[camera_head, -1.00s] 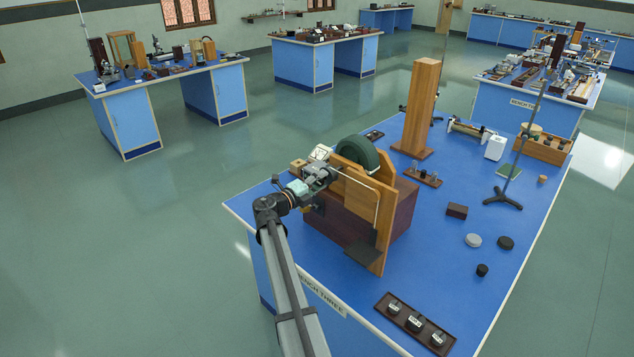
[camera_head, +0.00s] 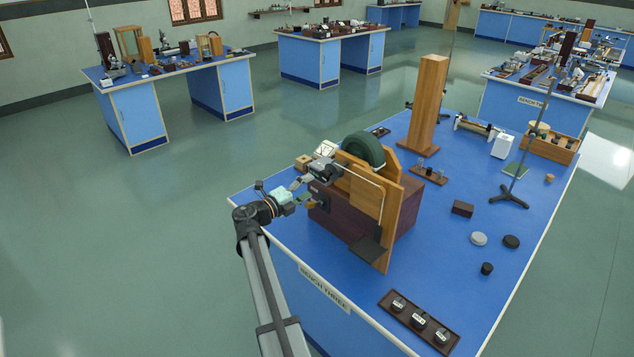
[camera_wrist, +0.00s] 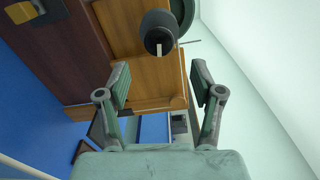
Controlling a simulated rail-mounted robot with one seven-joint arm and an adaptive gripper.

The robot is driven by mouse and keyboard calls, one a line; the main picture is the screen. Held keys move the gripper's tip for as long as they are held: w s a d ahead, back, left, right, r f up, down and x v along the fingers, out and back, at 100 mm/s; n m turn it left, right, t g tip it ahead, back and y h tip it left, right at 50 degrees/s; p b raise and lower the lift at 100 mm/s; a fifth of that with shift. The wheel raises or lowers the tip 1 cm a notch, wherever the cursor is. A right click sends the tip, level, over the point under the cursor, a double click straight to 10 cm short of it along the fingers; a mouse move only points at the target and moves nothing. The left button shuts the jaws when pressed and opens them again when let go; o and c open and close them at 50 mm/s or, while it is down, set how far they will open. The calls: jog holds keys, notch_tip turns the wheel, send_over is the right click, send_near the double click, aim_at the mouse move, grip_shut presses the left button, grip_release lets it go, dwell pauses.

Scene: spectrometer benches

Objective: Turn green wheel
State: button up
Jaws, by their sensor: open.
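The green wheel (camera_head: 363,150) is a thick dark green disc set upright between wooden boards (camera_head: 384,215) on a dark red-brown box (camera_head: 340,218), on the near left part of the bench. My gripper (camera_head: 312,192) is at the left side of this apparatus, lower than the wheel and apart from it. In the wrist view my gripper (camera_wrist: 161,82) is open, with nothing between its fingers. Beyond the fingertips is a dark round knob-like part (camera_wrist: 158,33) with a pale mark. A sliver of green, likely the wheel (camera_wrist: 184,10), shows behind it; most of it is hidden.
A tall wooden pillar (camera_head: 427,100) stands behind the apparatus. A dark tray (camera_head: 418,322) with several small knobbed pieces lies near the front edge. A retort stand (camera_head: 510,192) and small blocks are on the right. The floor left of the bench is clear.

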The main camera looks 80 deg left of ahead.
jog(key=shift+v, duration=1.8)
